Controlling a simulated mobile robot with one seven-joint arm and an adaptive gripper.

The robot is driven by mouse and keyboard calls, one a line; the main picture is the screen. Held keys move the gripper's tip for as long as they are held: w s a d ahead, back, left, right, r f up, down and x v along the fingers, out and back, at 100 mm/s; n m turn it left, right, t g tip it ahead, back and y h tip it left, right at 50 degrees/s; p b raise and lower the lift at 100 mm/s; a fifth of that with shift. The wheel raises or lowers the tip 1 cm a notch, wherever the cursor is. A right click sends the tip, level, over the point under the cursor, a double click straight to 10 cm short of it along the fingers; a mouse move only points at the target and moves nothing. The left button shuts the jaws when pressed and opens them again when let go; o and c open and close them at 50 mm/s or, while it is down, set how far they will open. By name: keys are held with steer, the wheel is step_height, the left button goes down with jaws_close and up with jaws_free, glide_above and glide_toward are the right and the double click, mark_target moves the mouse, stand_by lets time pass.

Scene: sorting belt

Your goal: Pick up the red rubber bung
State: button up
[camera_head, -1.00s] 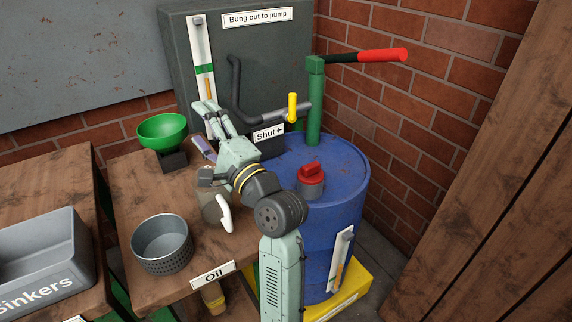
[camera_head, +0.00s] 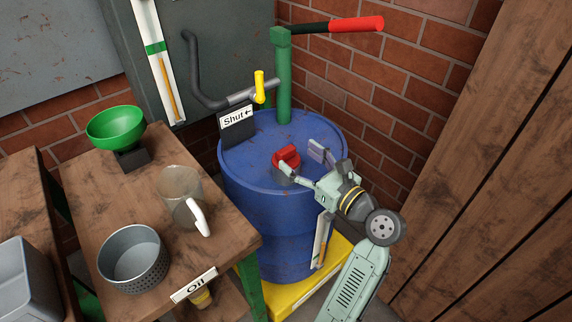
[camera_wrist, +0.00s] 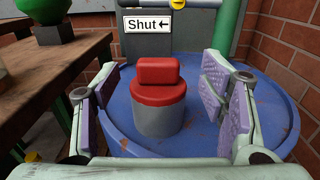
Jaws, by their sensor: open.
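The red rubber bung (camera_head: 286,156) sits upright in a short grey collar on top of the blue drum (camera_head: 250,200). In the wrist view the bung (camera_wrist: 160,85) has a raised red grip bar above a round red body, with the grey collar (camera_wrist: 158,120) below it. My gripper (camera_head: 302,160) is open at the drum top. In the wrist view its purple-padded fingers stand wide apart on either side of the bung, nearer the camera, and I see no contact with it.
A green pump post (camera_head: 284,80) with a red-ended handle and a "Shut" sign (camera_head: 237,120) stand behind the bung. At left, a wooden table (camera_head: 110,200) holds a green funnel (camera_head: 115,127), a clear jug (camera_head: 180,195) and a grey perforated pot (camera_head: 133,258). A brick wall is behind.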

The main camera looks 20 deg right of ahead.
mark_target(289, 152)
steer(key=p+x, duration=0.1)
steer(key=x, duration=0.4)
steer(key=shift+w+a+f, duration=0.15)
jaws_close()
stand_by(0.7)
